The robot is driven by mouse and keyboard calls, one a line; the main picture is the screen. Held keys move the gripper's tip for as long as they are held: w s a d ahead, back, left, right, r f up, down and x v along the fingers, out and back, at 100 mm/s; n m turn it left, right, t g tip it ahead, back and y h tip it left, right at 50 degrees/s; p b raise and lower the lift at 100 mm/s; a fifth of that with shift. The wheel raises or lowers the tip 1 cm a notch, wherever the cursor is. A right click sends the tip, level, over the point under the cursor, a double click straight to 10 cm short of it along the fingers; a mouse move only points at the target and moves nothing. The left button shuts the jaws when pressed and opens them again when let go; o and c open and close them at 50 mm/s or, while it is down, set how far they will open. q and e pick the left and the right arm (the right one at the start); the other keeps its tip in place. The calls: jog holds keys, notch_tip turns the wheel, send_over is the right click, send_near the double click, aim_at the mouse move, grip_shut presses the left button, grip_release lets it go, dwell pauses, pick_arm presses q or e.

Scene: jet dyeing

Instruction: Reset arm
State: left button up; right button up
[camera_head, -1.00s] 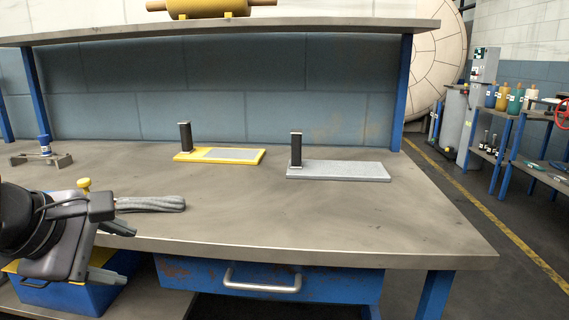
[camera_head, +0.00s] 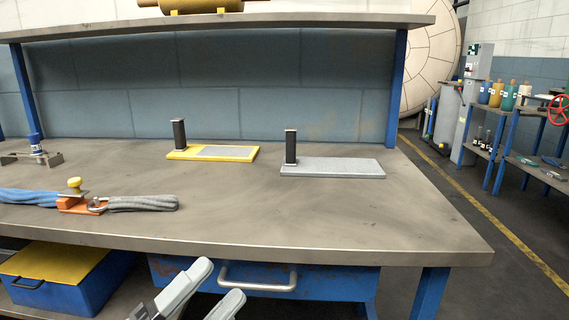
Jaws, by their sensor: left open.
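My left gripper (camera_head: 221,281) shows at the bottom of the head view, in front of the bench's drawer and below the worktop edge. Its two pale grey fingers are apart, with nothing between them. Its arm is mostly outside the picture. My right gripper is not in view. On the bench (camera_head: 330,216) at the left lies an orange fixture (camera_head: 78,206) with a yellow knob (camera_head: 74,184). A blue fabric piece (camera_head: 28,197) and a grey fabric piece (camera_head: 143,203) extend from its two sides.
A yellow-framed plate (camera_head: 178,156) and a grey plate (camera_head: 335,168), each with a dark upright handle, sit on the bench. The drawer handle (camera_head: 257,282) is close to my left gripper. A blue box (camera_head: 50,296) stands on the lower shelf. The front right worktop is clear.

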pick_arm(q)
jog(key=s+a+f+n+g+y, duration=0.25)
jog(key=f+n+y, duration=0.35)
jog(key=f+n, duration=0.55)
jog(key=s+a+f+n+g+y, duration=0.25)
jog(key=f+n+y, duration=0.55)
jog(key=f, duration=0.6)
jog(key=s+a+r+n+p, duration=0.1)
jog(key=r+p, duration=0.5)
jog(key=p, duration=0.7)
jog(key=s+a+r+n+g+y+p, duration=0.1)
jog(key=s+a+r+p, duration=0.2)
jog(key=p, duration=0.9)
jog(key=shift+s+a+r+n+p, duration=0.4)
jog(key=shift+a+r, duration=0.8)
jog(key=shift+r, duration=0.9)
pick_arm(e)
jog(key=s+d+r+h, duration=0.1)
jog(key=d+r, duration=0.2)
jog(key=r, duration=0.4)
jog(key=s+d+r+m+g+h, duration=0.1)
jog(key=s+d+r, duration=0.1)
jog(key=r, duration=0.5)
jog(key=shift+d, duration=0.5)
